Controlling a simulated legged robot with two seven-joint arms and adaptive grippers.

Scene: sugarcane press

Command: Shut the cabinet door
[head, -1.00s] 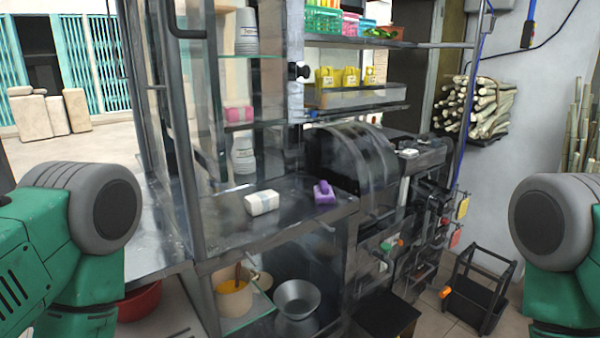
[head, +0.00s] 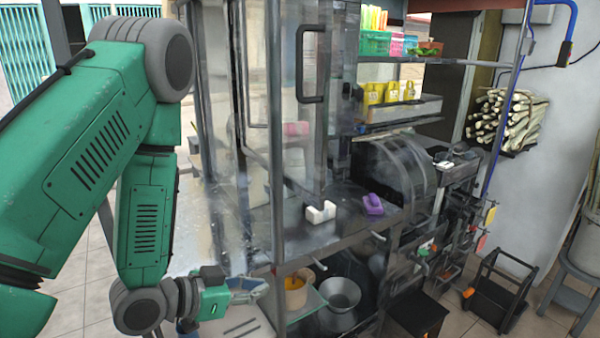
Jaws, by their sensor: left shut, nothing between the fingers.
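The glass cabinet (head: 232,150) stands in the middle of the head view, with dark metal framing. A black bar handle (head: 311,100) is upright at its upper front, on a clear door panel. The panel's edges are hard to make out, so I cannot tell how far it stands open. My left gripper (head: 262,287) is low, near the cabinet's lower front left, beside the lower glass shelf. Its fingers are shut and empty, well below the handle. Whether it touches the cabinet is unclear. My right gripper is out of view.
A white block (head: 320,212) and a purple object (head: 373,204) lie on the cabinet's counter. A metal bowl (head: 341,292) and an orange pot (head: 295,292) are below. A black rack (head: 499,292) stands on the floor at right. Open floor lies at lower left.

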